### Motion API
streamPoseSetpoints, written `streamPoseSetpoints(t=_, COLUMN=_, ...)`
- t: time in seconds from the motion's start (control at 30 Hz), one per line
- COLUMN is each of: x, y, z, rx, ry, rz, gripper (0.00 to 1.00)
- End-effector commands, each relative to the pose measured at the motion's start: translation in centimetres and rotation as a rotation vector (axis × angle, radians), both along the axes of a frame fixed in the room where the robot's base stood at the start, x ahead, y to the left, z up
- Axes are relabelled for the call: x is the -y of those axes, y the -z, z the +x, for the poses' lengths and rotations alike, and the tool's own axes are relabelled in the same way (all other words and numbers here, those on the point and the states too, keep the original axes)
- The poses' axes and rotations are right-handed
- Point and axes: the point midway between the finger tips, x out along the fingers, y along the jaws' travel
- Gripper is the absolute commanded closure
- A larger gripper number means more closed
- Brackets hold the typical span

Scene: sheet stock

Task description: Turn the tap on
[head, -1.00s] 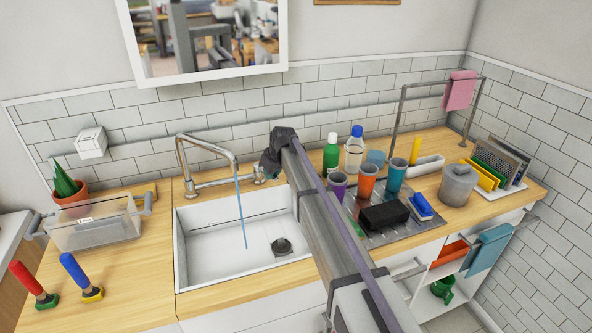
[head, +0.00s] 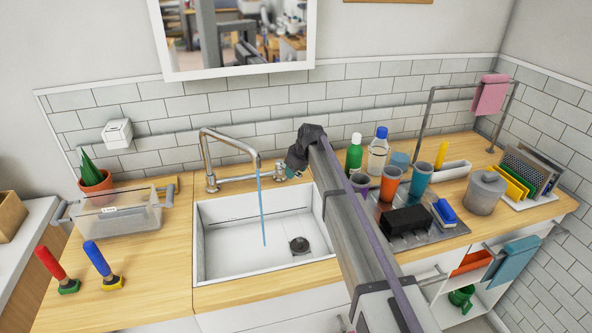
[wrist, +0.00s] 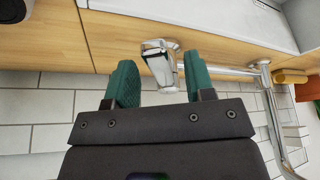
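The metal tap (head: 205,155) stands behind the white sink (head: 215,265), and a blue stream of water (head: 262,215) runs from its spout into the basin. Gaps show between the handle and the fingers, wider on the left; I cannot tell whether the right finger touches. In the head view, my gripper (head: 296,160) is beside the tap's right end, partly hiding the handle.
Bottles (head: 377,152), cups (head: 390,183) and a black block (head: 406,220) stand right of my arm. A clear bin (head: 118,215), a potted plant (head: 96,179) and two brushes (head: 100,262) are left of the sink. The tiled wall (head: 345,95) is close behind.

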Motion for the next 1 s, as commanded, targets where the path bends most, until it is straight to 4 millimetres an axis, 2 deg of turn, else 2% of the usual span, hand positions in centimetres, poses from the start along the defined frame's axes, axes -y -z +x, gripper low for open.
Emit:
streamPoseSetpoints(t=0.2, x=0.0, y=-0.1, z=0.0, rx=0.001, ry=0.000, rz=0.001, gripper=0.51)
streamPoseSetpoints(t=0.33, x=0.3, y=-1.4, z=-0.2, rx=0.000, ry=0.001, rz=0.001, gripper=0.51)
streamPoseSetpoints(t=0.47, x=0.9, y=-4.1, z=-0.9, rx=0.000, ry=0.001, rz=0.001, gripper=0.51)
streamPoseSetpoints(t=0.6, x=2.0, y=-7.7, z=-1.8, rx=0.001, ry=0.000, rz=0.001, gripper=0.51)
streamPoseSetpoints(t=0.73, x=2.8, y=-9.9, z=-2.5, rx=0.000, ry=0.001, rz=0.000, gripper=0.51)
streamPoseSetpoints(t=1.0, x=3.1, y=-10.0, z=-2.7, rx=0.000, ry=0.000, rz=0.000, gripper=0.51)
